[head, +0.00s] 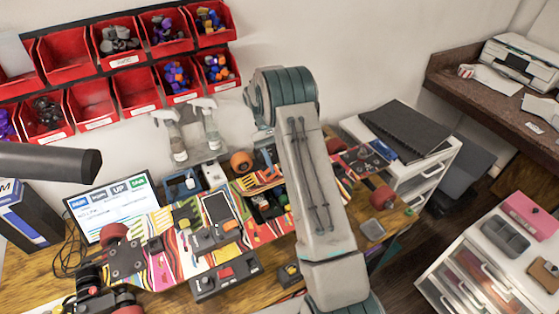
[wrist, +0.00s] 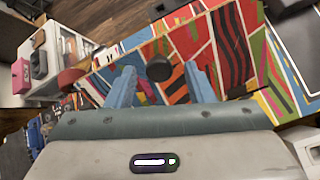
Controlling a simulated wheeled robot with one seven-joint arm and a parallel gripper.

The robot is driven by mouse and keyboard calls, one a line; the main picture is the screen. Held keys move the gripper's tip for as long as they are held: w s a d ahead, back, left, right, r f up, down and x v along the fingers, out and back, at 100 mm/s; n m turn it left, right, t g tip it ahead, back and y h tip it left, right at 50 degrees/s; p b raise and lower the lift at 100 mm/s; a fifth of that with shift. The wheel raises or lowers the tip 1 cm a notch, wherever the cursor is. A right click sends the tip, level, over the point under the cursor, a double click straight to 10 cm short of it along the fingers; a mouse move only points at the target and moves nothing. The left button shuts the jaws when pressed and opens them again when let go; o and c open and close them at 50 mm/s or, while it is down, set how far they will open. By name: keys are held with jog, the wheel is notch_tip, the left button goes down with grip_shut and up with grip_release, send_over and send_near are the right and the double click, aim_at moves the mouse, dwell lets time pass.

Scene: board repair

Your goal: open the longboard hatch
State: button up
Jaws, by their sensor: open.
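The longboard (head: 165,262) lies on the wooden workbench, its deck covered in bright stripes. In the wrist view a striped, mostly red panel (wrist: 232,50) of it fills the middle, with a round black knob (wrist: 159,68) on it. My gripper (wrist: 160,82) is open, with its two blue fingers apart on either side of the knob. I cannot tell whether they touch it. In the head view my arm covers part of the board. Dark and green parts (head: 267,207) show in a recess beside my arm. The hatch's exact outline and how far it is open are unclear.
Small black devices (head: 226,277) and a dark tablet (head: 217,209) lie on or near the board. Spray bottles (head: 170,135) stand behind it, under red bins (head: 137,90). A screen (head: 113,208) stands at left. White drawer units (head: 470,265) stand at right, with floor between.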

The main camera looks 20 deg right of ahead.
jog(key=shift+r, duration=0.15)
jog(key=shift+r, duration=0.3)
jog(key=s+d+r+b, duration=0.4)
jog(key=s+d+r, duration=0.3)
jog(key=d+r, duration=0.2)
jog(key=shift+r+b, duration=0.4)
jog(key=shift+r, duration=0.15)
jog(key=shift+s, duration=0.1)
